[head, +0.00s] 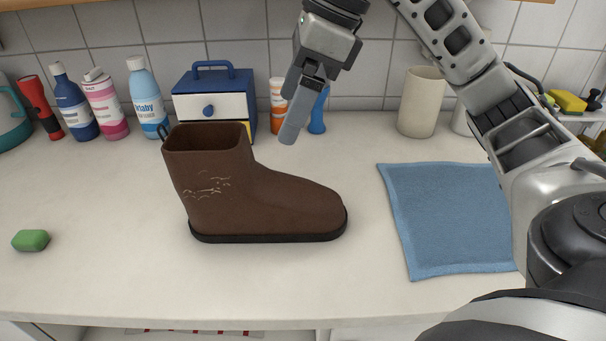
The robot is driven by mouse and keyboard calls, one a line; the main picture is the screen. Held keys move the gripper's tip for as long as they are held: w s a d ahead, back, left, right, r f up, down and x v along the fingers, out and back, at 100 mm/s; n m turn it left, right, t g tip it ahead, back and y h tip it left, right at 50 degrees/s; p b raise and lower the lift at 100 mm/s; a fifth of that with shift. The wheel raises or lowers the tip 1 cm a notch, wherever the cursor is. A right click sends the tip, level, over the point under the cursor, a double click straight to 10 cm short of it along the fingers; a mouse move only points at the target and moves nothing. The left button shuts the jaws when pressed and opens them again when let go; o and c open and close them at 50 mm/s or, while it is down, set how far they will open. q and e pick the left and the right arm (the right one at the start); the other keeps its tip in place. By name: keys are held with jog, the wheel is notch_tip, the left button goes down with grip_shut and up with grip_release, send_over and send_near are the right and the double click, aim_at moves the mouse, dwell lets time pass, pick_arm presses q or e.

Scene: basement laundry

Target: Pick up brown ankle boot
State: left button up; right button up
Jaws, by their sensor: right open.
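A brown ankle boot (255,195) stands upright on the white counter, its toe to the right and its open top at the left. It has a dark sole and pale scuff marks on the shaft. My right gripper (291,108) is above and behind the boot's instep in the head view, pointing down. It is open, with nothing between its fingers, and looks apart from the boot. My left gripper is not in view.
A blue cloth (445,220) lies to the right. A green soap bar (31,240) lies at the left. Bottles (146,100), a blue-and-white box (213,100) and a cream canister (422,102) stand along the tiled wall. The counter in front of the boot is clear.

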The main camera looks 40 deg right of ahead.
aim_at(263, 177)
jog(key=x, duration=0.9)
jog(key=shift+s+d+f+b, duration=0.1)
jog(key=shift+f+b, duration=0.15)
jog(key=shift+b, duration=0.05)
jog(key=shift+x, duration=3.15)
jog(key=shift+r, duration=0.1)
jog(key=c, duration=1.4)
